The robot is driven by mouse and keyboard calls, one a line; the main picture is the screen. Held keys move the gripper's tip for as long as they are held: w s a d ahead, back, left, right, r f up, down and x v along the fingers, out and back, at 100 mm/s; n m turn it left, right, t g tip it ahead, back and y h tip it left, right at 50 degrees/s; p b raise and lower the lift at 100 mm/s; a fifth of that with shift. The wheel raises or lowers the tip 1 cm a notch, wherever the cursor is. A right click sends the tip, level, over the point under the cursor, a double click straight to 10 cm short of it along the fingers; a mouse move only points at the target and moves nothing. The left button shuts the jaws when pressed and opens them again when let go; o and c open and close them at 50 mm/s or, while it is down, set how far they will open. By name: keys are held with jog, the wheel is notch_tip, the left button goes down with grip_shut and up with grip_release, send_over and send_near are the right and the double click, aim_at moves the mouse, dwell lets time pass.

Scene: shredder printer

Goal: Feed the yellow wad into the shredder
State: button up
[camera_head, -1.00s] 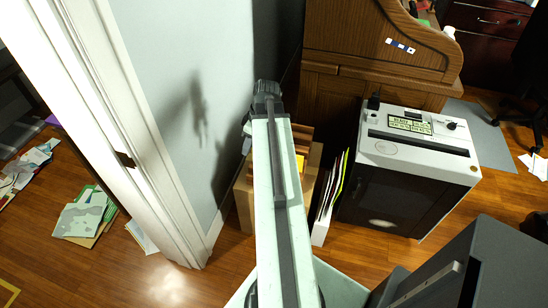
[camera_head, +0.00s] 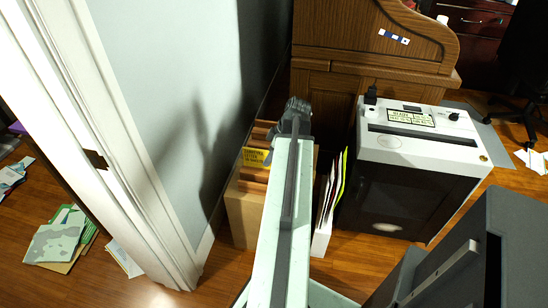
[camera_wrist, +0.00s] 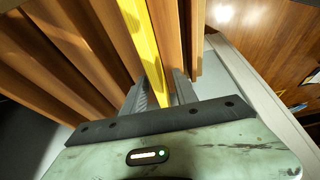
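The yellow wad (camera_head: 256,157), a flat yellow piece with dark print, stands among brown dividers in an open box, left of my arm. In the wrist view the yellow wad (camera_wrist: 146,40) is a narrow strip whose near end lines up between the fingers. My gripper (camera_wrist: 164,90) looks open, with the fingers apart; I cannot tell whether they reach around the wad. In the head view my gripper (camera_head: 291,118) is partly hidden behind my wrist, right of and beyond the wad. The shredder (camera_head: 412,172), with white top and dark front, stands right, its black slot (camera_head: 422,134) facing up.
The brown box (camera_head: 243,215) stands beside the pale wall (camera_head: 185,70). A white file holder (camera_head: 322,228) with papers stands between box and shredder. A wooden desk (camera_head: 350,60) is behind. A dark grey machine (camera_head: 470,250) fills the lower right. Papers lie on the floor at left.

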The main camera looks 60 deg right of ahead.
jog(key=shift+w+a+f, duration=0.1)
jog(key=shift+w+f, duration=0.15)
jog(key=shift+f, duration=0.4)
grip_shut()
jog(key=shift+r, duration=0.15)
jog(key=shift+r+p, duration=0.9)
jog(key=shift+p, duration=0.05)
notch_tip(320, 180, up, 10)
jog(key=p, duration=1)
jog(key=shift+r, duration=0.25)
